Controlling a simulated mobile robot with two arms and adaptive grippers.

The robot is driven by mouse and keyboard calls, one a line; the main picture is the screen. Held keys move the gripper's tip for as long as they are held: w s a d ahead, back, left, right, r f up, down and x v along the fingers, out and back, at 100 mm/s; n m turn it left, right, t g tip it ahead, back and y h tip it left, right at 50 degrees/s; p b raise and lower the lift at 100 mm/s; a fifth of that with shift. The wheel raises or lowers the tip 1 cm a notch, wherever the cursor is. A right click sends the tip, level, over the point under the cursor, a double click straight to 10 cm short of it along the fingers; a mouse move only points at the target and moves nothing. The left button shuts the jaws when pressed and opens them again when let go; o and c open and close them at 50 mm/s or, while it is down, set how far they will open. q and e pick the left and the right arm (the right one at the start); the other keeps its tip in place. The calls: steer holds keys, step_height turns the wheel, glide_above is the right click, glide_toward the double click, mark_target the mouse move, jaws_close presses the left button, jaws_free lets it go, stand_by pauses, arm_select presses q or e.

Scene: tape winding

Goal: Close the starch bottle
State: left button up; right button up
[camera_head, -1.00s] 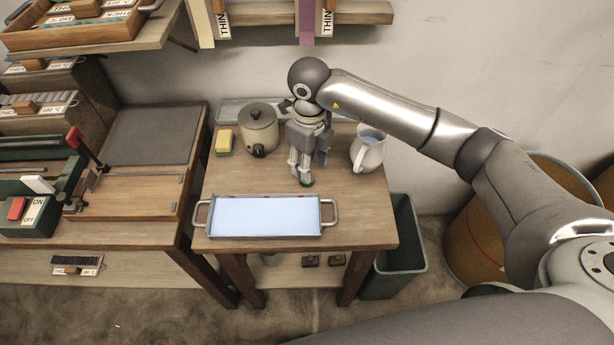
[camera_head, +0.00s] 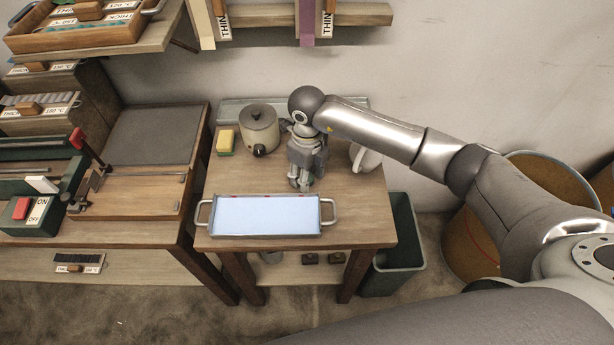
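My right gripper (camera_head: 300,184) points down over the small wooden table, just behind the tray. Its fingertips are close together and low over the tabletop, but whether they grip anything is too small to tell. I cannot make out the starch bottle; it may be hidden behind my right gripper and wrist. No cap shows clearly now. My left gripper is out of view.
The small table (camera_head: 356,216) holds a metal-handled tray (camera_head: 265,215) in front, a lidded pot (camera_head: 259,126) and a sponge (camera_head: 225,141) at back left. A white pitcher (camera_head: 366,160) stands right, partly behind my arm. A bin (camera_head: 405,245) stands beside the table.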

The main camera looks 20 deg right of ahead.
steer(key=shift+c, duration=0.2)
steer(key=c, duration=0.4)
steer(key=shift+r, duration=0.15)
steer(key=shift+r+b, duration=0.4)
steer(key=shift+r, duration=0.2)
steer(key=s+a+r+b, duration=0.3)
steer(key=s+a+r, duration=0.4)
steer(key=a+r, duration=0.4)
steer(key=shift+s+a+r, duration=0.25)
steer(key=shift+s+a, duration=0.1)
steer(key=shift+s, duration=0.05)
